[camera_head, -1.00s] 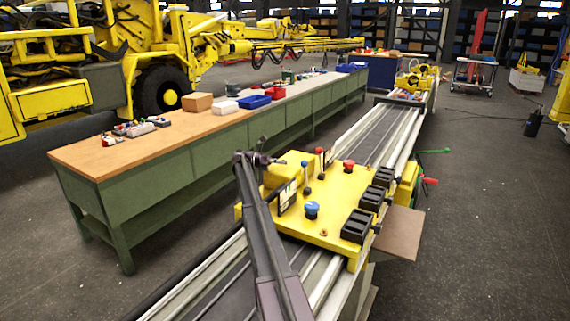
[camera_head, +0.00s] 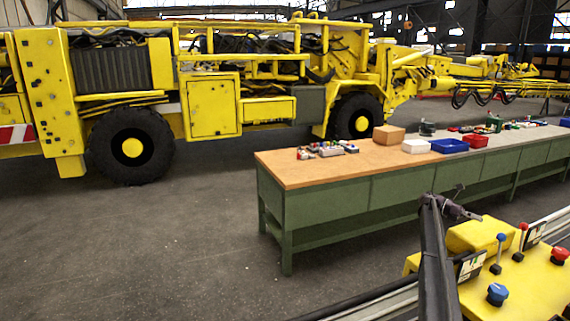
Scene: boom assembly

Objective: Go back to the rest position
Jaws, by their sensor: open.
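My gripper (camera_head: 462,211) is at the end of my dark arm, in the lower right of the head view. It is small and dark here, and it points right, above the left end of the yellow control plate (camera_head: 520,285). It appears to hold nothing. The plate carries a blue knob (camera_head: 497,293), a red knob (camera_head: 559,255) and thin levers. Its right part is outside the picture.
A long green workbench (camera_head: 320,205) with a wooden top stands behind my arm. It bears a cardboard box (camera_head: 389,134), a white box (camera_head: 416,146), a blue bin (camera_head: 450,146) and a red bin (camera_head: 476,140). A large yellow vehicle (camera_head: 212,105) stands behind. The floor at left is clear.

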